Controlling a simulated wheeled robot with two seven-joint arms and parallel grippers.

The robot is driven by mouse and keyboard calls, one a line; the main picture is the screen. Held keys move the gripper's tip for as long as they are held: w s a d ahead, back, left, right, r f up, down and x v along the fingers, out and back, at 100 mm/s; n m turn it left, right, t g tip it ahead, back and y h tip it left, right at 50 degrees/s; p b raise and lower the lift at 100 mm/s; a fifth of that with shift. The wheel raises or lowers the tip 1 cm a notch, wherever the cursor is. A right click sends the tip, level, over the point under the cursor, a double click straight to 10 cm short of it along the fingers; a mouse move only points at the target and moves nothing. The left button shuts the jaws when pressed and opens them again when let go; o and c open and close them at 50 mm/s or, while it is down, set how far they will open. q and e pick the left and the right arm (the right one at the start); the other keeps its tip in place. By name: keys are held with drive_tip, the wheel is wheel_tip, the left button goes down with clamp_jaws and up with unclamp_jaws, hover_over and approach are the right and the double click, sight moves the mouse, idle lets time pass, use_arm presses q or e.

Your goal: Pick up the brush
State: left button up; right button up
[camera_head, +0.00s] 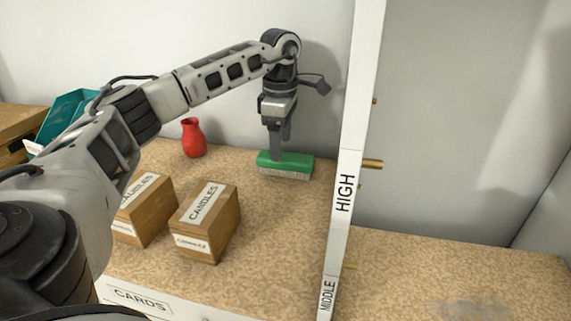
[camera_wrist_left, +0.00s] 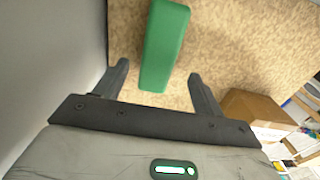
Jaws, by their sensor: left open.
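The brush (camera_head: 295,162) has a green top and pale bristles. It rests bristles down on the speckled shelf, near the back wall and left of the white post. My left gripper (camera_head: 280,153) points down right at the brush, with a fingertip overlapping its green top in the head view. In the left wrist view the green top of the brush (camera_wrist_left: 165,40) extends between the two spread fingers of my left gripper (camera_wrist_left: 158,69), with a gap on each side. The gripper is open and not closed on it. My right gripper is not in view.
Two candle boxes (camera_head: 207,222) (camera_head: 146,210) stand in front on the shelf. A red vase (camera_head: 193,138) stands left of the brush. A teal bin (camera_head: 68,118) is at far left. The white post (camera_head: 345,195) rises close on the right.

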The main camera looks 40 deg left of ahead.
sight(283, 156)
use_arm(q)
drive_tip(key=f, duration=0.5)
drive_tip(key=shift+w+d+f+p, duration=0.15)
drive_tip(key=shift+w+p, duration=0.05)
drive_tip(key=shift+p, duration=0.15)
drive_tip(key=c, duration=1.1)
